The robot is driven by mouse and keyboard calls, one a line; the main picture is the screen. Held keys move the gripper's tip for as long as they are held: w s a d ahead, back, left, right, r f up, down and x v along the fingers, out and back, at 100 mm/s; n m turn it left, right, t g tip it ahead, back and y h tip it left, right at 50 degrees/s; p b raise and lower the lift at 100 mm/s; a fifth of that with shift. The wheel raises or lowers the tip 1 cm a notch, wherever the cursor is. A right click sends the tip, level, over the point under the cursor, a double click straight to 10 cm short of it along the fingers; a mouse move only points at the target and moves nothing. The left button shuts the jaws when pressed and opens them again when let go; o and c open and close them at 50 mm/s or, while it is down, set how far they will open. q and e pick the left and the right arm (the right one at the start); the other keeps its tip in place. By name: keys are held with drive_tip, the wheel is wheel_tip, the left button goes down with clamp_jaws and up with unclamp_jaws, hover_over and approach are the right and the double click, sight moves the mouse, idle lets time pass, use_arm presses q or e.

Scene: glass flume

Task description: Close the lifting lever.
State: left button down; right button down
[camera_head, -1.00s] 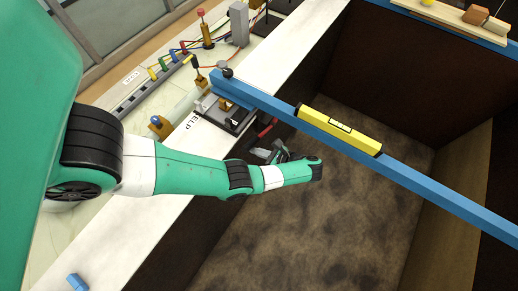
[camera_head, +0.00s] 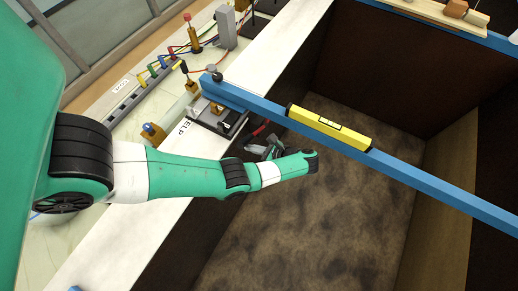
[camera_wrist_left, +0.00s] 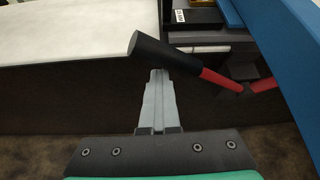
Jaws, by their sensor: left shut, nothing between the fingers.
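The lifting lever shows in the left wrist view as a black cylindrical handle (camera_wrist_left: 166,56) on a red rod (camera_wrist_left: 220,79). It sticks out from the mechanism over the side of the flume, and its red part shows small in the head view (camera_head: 260,130). My left gripper (camera_head: 270,146) is low beside the flume wall, near the lever. In the left wrist view its fingers (camera_wrist_left: 158,73) are shut and empty, with their tips just below the black handle in the picture. I cannot tell whether they touch it. My right gripper is not in view.
A blue beam (camera_head: 420,178) with a yellow level (camera_head: 330,127) crosses above the flume and lies close to the lever. The white ledge (camera_head: 270,65) runs along the flume's left side. Open space lies below over the brown floor (camera_head: 300,220).

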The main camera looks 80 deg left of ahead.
use_arm(q)
drive_tip(key=w+d+r+b, duration=0.1)
drive_tip(key=w+d+b, duration=0.4)
drive_tip(key=w, duration=0.2)
drive_tip(key=shift+w+d, duration=0.25)
drive_tip(key=shift+d, duration=0.15)
